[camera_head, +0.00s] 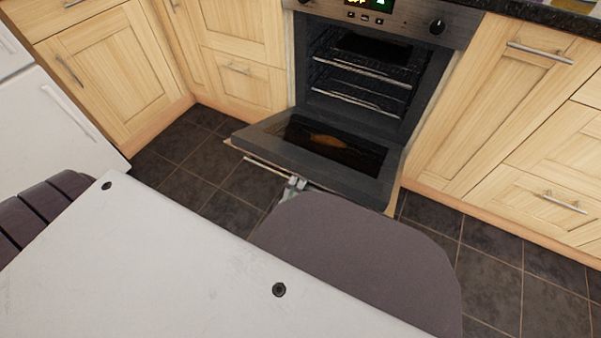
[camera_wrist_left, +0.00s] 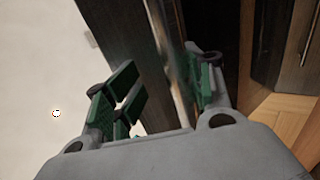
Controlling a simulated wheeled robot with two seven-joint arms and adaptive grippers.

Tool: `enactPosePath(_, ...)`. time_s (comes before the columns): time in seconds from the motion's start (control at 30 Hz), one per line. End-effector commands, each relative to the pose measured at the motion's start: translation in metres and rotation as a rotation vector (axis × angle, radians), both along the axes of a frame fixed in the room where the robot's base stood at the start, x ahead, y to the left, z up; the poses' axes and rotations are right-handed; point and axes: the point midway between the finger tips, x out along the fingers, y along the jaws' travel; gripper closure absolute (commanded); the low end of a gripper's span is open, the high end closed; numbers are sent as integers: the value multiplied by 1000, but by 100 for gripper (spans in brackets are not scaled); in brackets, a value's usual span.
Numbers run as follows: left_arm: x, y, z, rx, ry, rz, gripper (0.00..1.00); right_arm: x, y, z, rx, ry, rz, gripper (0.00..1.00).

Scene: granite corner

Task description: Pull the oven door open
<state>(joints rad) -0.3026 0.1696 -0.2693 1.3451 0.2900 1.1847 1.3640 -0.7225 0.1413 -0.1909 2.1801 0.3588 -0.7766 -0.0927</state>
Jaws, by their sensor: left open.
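The oven door (camera_head: 285,150) hangs far open, hinged at its bottom and lowered to nearly level, with its dark inner glass facing up. The oven cavity (camera_head: 360,75) with wire racks shows behind it. The door handle (camera_head: 264,168) is a metal bar along the door's outer edge; it also shows in the left wrist view (camera_wrist_left: 168,55). My left gripper (camera_head: 294,186) is at this edge, mostly hidden. In the left wrist view its green-padded fingers (camera_wrist_left: 160,92) are apart, with the bar between them. Contact cannot be told. My right gripper is not in view.
Light wooden cabinets with metal handles stand left (camera_head: 115,75) and right (camera_head: 500,110) of the oven. A white appliance front (camera_head: 45,120) is at the far left. Dark floor tiles (camera_head: 215,165) are bare beside the door.

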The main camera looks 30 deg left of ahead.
Motion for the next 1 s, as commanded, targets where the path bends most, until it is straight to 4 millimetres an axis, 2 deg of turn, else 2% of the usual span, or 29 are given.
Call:
enactPosePath(0.03,-2,0,8,-2,-14,0,59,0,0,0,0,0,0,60)
enactPosePath(0.37,-2,0,34,-1,-15,-1,59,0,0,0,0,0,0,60)
enactPosePath(0.5,-2,-1,43,-1,-14,-1,55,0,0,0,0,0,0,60)
enactPosePath(0.8,-2,-1,49,-2,-14,-2,48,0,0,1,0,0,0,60)
enactPosePath(1.0,-2,-2,49,-2,-14,-2,47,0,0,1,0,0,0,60)
